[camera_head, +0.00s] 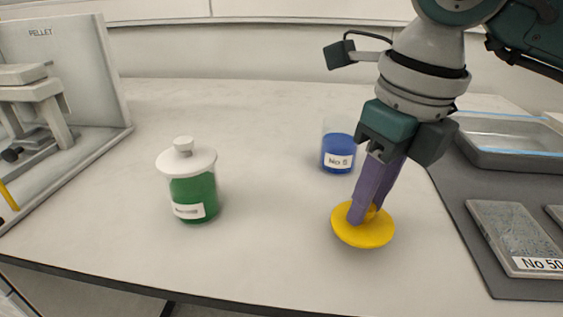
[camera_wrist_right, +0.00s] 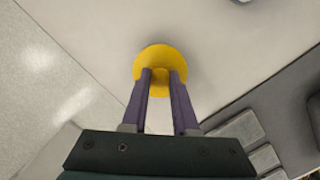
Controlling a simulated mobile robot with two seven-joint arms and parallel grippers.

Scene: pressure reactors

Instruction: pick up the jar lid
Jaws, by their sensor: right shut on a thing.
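A round yellow jar lid (camera_head: 362,232) is in the head view, right of centre near the table's front edge. My right gripper (camera_head: 364,214) points down with its purple fingers shut on the lid's knob. In the right wrist view the yellow disc (camera_wrist_right: 160,58) sits at the tips of my right gripper (camera_wrist_right: 162,78). I cannot tell whether the lid touches the table. A jar with blue contents (camera_head: 338,152), labelled and without a lid, stands behind it. A green jar (camera_head: 194,198) with a white lid (camera_head: 185,158) stands to the left. My left gripper is not in view.
A grey mat (camera_head: 468,238) on the right carries a metal tray (camera_head: 510,160) and grey plates (camera_head: 512,232) with labels. The table (camera_head: 270,215) is clear between the green jar and the yellow lid.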

